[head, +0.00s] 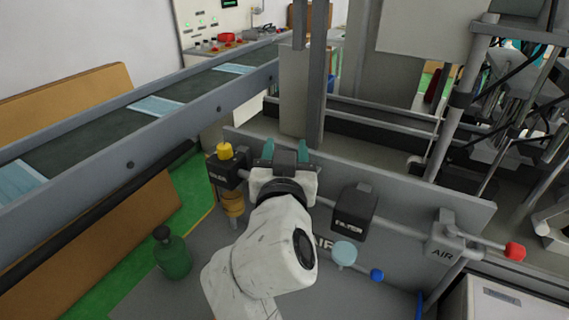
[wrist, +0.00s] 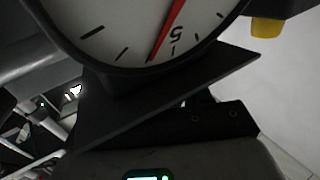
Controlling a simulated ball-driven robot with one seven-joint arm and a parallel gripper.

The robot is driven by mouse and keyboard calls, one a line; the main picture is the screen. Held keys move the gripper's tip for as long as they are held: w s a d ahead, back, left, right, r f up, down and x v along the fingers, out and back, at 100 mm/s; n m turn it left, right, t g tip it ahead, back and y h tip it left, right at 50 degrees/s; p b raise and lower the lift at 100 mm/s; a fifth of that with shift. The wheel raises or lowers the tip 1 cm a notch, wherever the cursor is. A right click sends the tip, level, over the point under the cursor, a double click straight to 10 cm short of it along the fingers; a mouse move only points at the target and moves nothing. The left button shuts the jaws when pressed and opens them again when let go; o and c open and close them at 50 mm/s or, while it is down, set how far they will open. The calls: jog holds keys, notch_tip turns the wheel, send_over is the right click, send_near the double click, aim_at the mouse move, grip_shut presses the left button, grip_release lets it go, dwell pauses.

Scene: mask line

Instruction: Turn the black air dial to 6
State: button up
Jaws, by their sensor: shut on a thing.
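My gripper (head: 285,152) is at the grey panel in the head view, its teal fingers closed around a dark part between them. That part is where the black air dial sits, but the dial itself is mostly hidden by the gripper and wrist. In the wrist view, a round white gauge (wrist: 110,22) with a thick black rim fills the top. Its red needle (wrist: 167,28) ends near the scale, just left of the numeral 5 in the picture. No 6 can be read in view.
A yellow-knobbed black oiler (head: 226,168) stands close left of the gripper. A black box (head: 354,210), a light blue knob (head: 344,253) and a red-handled AIR valve (head: 515,251) are to the right. A conveyor with blue masks (head: 158,106) runs behind. A green bottle (head: 172,253) stands at lower left.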

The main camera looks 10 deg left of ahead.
jog(key=shift+f, duration=0.1)
dwell(0.3)
jog(key=o, duration=1)
jog(key=shift+c, duration=0.2)
jog(key=s, duration=1)
jog(key=shift+s+d+b, duration=0.35)
jog(key=shift+s+b, duration=0.05)
